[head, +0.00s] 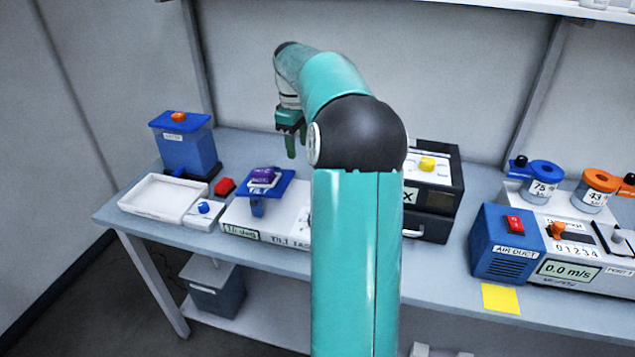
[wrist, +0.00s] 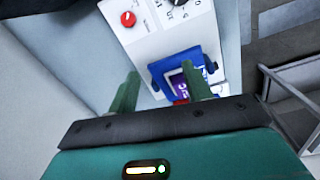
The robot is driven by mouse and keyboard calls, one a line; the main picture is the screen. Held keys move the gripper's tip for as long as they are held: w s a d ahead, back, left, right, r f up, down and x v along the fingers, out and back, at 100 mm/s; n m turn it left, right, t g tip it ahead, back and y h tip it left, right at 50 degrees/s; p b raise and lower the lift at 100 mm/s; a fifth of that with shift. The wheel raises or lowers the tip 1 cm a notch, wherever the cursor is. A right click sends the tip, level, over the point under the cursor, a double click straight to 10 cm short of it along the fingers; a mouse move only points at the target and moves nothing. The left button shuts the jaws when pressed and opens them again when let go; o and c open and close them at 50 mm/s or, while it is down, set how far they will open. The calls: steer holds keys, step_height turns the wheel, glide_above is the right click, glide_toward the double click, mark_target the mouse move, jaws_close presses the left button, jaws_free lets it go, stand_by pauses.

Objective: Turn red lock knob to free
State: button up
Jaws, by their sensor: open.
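The red lock knob (wrist: 128,18) is round, with a pale mark on its face. It sits on the white panel of the tilt jig at the top of the wrist view. In the head view I cannot see it; my arm covers that end of the jig (head: 241,216). My gripper (wrist: 160,70) is open and empty, with its green fingers apart and clear of the knob. In the head view my gripper (head: 293,142) hangs above and behind the blue tilt plate (head: 258,190), fingers down. A purple device (head: 263,176) lies on the plate.
A black-marked dial (wrist: 181,4) is beside the knob. A black box (head: 440,190) and the blue air duct unit (head: 505,245) stand right.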

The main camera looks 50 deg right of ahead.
steer(key=s+d+f+y, duration=0.1)
steer(key=s+d+f, duration=0.3)
steer(key=d, duration=0.5)
steer(key=f, duration=0.8)
steer(key=a+f, duration=0.1)
steer(key=f, duration=0.4)
steer(key=shift+w, duration=0.1)
steer(key=c, duration=1)
